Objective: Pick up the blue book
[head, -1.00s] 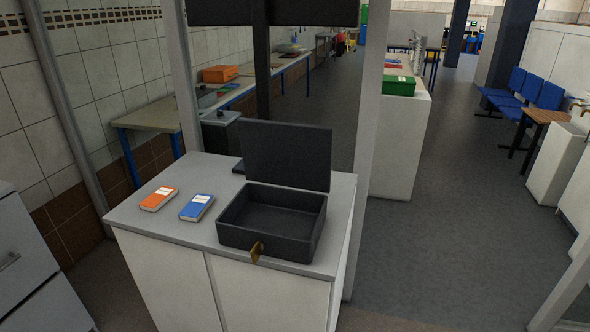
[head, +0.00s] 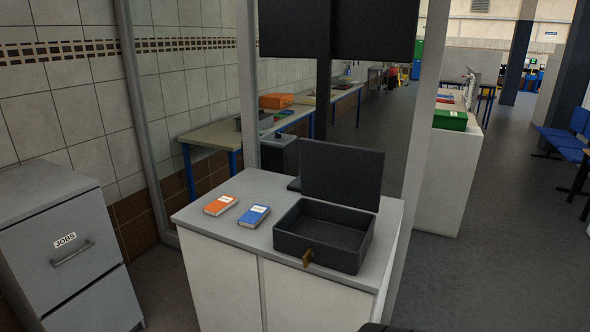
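The blue book (head: 254,216) lies flat on the grey top of a white cabinet (head: 232,237). It has a pale label on its cover. An orange book (head: 220,205) lies just to its left, apart from it. An open black box (head: 345,254) with its lid raised stands to its right, with a brass-coloured key or latch at its front. Neither of my grippers can be made out in the head view. A dark shape at the bottom edge is too cut off to identify.
A grey filing cabinet (head: 65,255) labelled JOBS stands at the left. Grey posts rise behind the white cabinet on both sides. A dark screen (head: 337,30) hangs above. A green box (head: 450,120) sits on a white counter at the right. Open floor lies to the right.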

